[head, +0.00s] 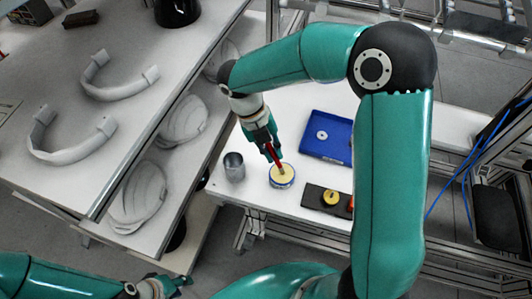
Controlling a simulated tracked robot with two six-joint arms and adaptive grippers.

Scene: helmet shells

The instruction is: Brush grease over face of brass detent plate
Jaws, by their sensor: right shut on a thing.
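My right gripper (269,146) is shut on a red-handled brush (275,158). The brush points down, with its lower end at the pale yellow grease in a round blue-and-white tin (282,184); I cannot tell how deep it sits. The brass detent plate appears to be the small round yellow piece (330,198) on a dark flat block (313,196), right of the tin. My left gripper (170,287) is low at the left, away from these things; its fingers are too unclear to read.
A grey metal cup (234,168) stands left of the tin. A blue tray (340,155) holding a pale ring (322,134) lies behind it. A small orange-red thing (351,203) shows at the dark block's right end, partly behind my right arm. White helmet shells (138,192) lie on the left shelf.

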